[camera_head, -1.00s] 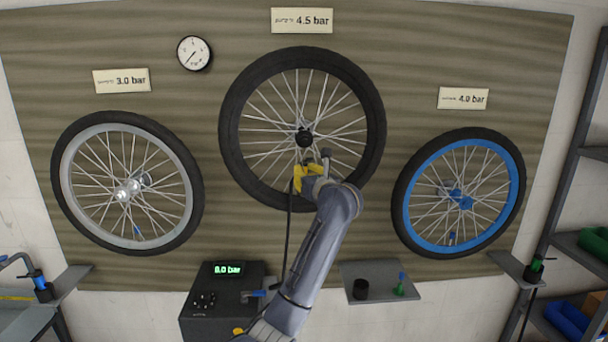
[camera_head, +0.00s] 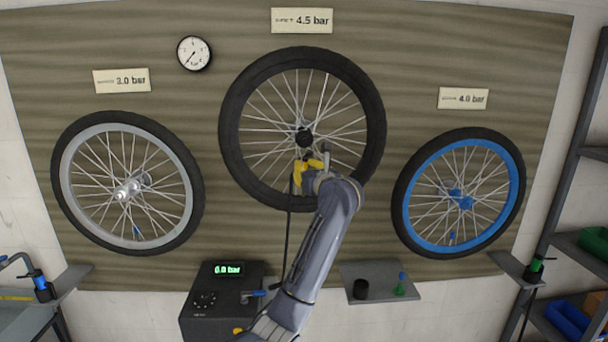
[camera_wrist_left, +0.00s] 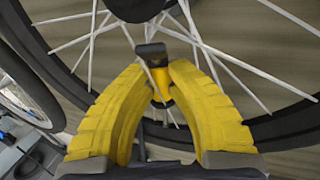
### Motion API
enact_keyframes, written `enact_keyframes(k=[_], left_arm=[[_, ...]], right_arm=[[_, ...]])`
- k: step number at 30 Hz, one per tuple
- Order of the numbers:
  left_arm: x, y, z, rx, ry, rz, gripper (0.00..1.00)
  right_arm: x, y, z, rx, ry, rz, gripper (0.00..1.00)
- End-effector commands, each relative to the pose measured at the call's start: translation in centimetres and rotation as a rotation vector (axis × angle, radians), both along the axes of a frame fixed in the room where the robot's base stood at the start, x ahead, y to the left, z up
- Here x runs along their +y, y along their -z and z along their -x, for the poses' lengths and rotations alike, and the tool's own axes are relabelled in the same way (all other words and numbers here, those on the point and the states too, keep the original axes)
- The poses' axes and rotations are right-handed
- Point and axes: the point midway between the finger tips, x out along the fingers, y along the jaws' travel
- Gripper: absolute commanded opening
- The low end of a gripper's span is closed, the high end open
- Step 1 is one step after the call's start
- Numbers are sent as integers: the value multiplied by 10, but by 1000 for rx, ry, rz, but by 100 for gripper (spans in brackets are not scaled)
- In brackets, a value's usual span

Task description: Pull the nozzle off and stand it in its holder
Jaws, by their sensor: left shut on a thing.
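My left gripper (camera_head: 309,167) is at the lower part of the middle black-tyred wheel (camera_head: 232,128), just below its hub. In the left wrist view its yellow fingers (camera_wrist_left: 160,82) are shut on the nozzle (camera_wrist_left: 152,49), whose dark grey head shows just beyond the fingertips. A black hose (camera_head: 287,235) hangs from the nozzle towards the pump box. I cannot tell whether the nozzle is still on the valve. An empty-looking black cup holder (camera_head: 360,289) stands on the grey shelf (camera_head: 378,270) below the wheel. My right gripper is not in view.
The pump box (camera_head: 225,305) reads 0.0 bar. A small green and blue piece (camera_head: 400,287) stands beside the black cup. A grey-rimmed wheel (camera_head: 65,150) hangs left and a blue-rimmed wheel (camera_head: 515,185) right. Side shelves carry blue (camera_head: 41,287) and green (camera_head: 535,268) nozzles.

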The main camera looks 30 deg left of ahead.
Motion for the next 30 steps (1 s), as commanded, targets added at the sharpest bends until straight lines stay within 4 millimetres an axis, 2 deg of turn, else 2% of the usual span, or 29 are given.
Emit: enact_keyframes(k=[30], left_arm=[[-68,0,49,-1,2,1,0]], right_arm=[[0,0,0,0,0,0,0]])
